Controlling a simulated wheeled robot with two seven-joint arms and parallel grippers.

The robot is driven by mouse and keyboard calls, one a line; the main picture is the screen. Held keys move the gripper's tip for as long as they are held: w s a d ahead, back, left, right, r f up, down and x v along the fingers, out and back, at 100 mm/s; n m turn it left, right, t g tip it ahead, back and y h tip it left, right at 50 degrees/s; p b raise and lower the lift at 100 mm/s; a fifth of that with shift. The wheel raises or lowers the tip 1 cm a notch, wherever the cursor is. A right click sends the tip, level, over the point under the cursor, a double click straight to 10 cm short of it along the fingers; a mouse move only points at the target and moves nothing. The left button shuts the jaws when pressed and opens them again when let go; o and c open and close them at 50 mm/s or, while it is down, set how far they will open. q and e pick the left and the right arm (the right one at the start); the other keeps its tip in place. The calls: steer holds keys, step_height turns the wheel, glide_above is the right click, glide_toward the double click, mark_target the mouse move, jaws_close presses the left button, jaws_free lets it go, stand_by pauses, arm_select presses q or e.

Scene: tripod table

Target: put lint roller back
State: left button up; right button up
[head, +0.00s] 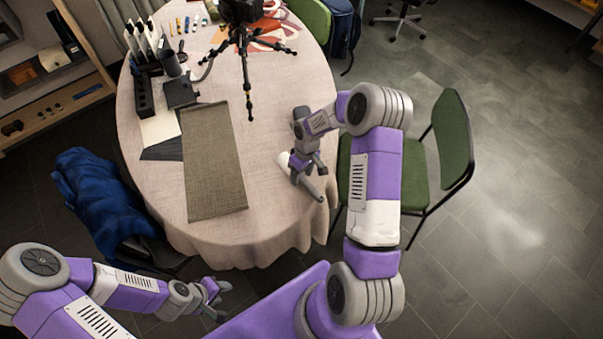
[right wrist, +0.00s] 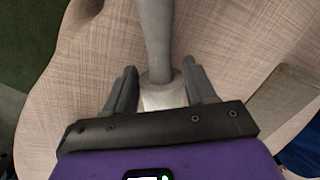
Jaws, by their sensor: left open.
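The lint roller lies on the table, near its right edge in the head view. Its grey handle (head: 313,188) points to the lower right, and its white roll (head: 283,158) is partly hidden by my right gripper (head: 307,166). In the right wrist view the white roll (right wrist: 164,96) is between the two fingers of my right gripper (right wrist: 160,88), with the grey handle (right wrist: 158,35) beyond. A gap shows beside the left finger, so this gripper looks open around the roller. My left gripper (head: 222,300) is open and empty, off the table's front edge.
A round table with a beige cloth (head: 270,215) carries a grey-green mat (head: 212,165), a black holder (head: 143,97), a rack of white items (head: 142,42) and a tripod (head: 243,45). Green chair (head: 452,140) stands right, a blue cloth-covered chair (head: 95,195) left. The cloth right of the mat is mostly clear.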

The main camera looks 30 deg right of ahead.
steer(key=o, duration=0.4)
steer(key=shift+o, duration=0.2)
steer(key=shift+r+p, duration=0.3)
steer(key=shift+r, duration=0.25)
step_height(320, 180, up, 11)
steer(key=d+p, duration=0.1)
steer(key=shift+w+d+p, duration=0.2)
steer(key=shift+d+p, duration=0.15)
steer(key=shift+s, duration=0.1)
